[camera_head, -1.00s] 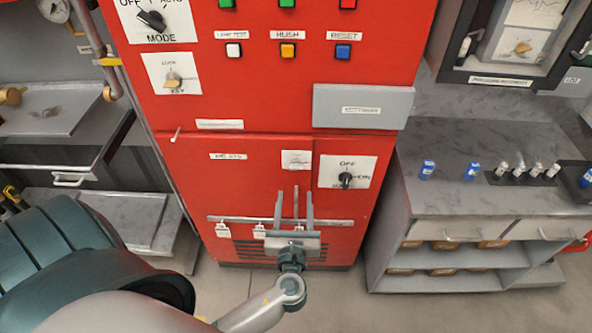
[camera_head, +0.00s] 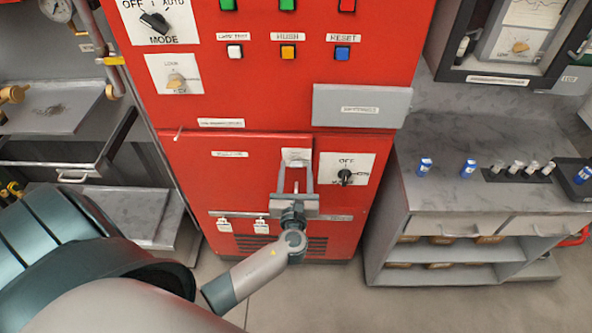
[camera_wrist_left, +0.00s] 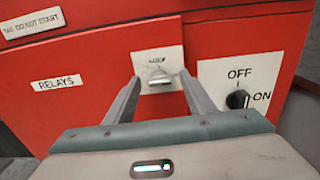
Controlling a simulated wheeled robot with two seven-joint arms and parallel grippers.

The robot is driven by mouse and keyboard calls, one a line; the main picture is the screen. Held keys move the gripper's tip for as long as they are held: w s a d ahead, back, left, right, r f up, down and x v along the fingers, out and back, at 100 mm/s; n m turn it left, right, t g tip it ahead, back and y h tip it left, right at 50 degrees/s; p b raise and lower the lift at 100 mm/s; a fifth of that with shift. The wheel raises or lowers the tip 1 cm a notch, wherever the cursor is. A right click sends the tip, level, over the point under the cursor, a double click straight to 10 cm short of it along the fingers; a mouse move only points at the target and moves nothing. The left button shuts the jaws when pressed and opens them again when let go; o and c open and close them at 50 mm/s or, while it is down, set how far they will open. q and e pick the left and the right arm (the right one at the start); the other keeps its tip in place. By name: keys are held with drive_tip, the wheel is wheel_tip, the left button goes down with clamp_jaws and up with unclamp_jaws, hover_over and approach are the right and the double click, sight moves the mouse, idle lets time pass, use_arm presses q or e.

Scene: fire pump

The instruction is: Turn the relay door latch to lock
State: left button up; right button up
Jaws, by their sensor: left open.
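The relay door (camera_head: 225,180) is the red lower-left panel of the cabinet, labelled RELAYS in the left wrist view (camera_wrist_left: 60,83). Its latch is a small silvery knob (camera_wrist_left: 158,78) on a white plate (camera_wrist_left: 151,61) at the door's upper right. In the head view the plate (camera_head: 296,154) shows just beyond my gripper, and the knob is hard to make out. My left gripper (camera_head: 295,172) is open and points at the latch. In the wrist view its fingers (camera_wrist_left: 155,88) stand either side of the knob's line of sight, and I see no contact. My right gripper is out of view.
An OFF/ON rotary switch (camera_head: 345,177) sits right of the latch. A grey box (camera_head: 361,106) projects above it. A hanging-tag rail (camera_head: 240,215) crosses the door below. A grey counter (camera_head: 440,190) with small bottles stands at the right.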

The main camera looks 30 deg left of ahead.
use_arm(q)
drive_tip(key=c, duration=1)
drive_tip(key=shift+c, duration=0.2)
